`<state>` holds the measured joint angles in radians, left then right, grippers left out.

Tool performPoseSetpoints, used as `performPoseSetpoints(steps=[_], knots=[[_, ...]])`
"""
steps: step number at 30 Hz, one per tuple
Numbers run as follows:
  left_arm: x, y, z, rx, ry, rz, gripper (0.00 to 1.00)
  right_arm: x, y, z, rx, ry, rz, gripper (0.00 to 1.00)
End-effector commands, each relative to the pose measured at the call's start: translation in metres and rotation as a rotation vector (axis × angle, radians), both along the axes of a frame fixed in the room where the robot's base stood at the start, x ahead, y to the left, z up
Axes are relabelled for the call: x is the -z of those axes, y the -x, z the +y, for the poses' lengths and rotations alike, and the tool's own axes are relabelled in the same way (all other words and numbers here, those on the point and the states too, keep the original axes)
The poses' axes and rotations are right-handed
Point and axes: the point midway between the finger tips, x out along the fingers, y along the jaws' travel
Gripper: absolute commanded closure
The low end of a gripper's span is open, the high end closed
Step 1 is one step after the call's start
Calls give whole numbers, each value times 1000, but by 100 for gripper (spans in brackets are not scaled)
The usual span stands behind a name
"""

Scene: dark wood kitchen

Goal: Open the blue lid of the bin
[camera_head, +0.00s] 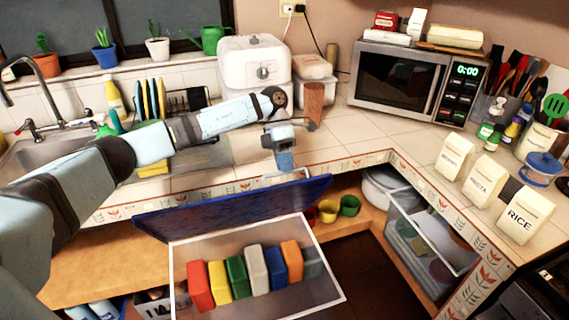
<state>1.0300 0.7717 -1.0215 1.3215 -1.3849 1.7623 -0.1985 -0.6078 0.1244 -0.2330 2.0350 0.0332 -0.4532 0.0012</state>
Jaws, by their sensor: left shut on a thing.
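The bin (258,304) is a clear box with a white rim in the lower middle of the head view. Its blue lid (235,207) stands raised and tilted up at the bin's back edge, so the bin is open at the top. Several coloured upright items, red to grey, stand in a row inside. My left arm comes in from the left, over the sink, and bends down. My left gripper (285,168) points down at the lid's upper edge and is shut on it; the exact contact is small and hard to see. My right gripper is not in view.
A second clear bin (432,232) sits on the right under the counter. Red, yellow and green cups (328,211) stand behind the lid. The tiled counter (350,128) overhangs the shelf.

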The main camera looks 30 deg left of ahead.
Motion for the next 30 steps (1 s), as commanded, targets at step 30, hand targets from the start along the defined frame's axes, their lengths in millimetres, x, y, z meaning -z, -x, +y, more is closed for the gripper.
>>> performPoseSetpoints(steps=[30], knots=[[-4,-2,2,-1,-1,-1,62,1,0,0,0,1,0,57]])
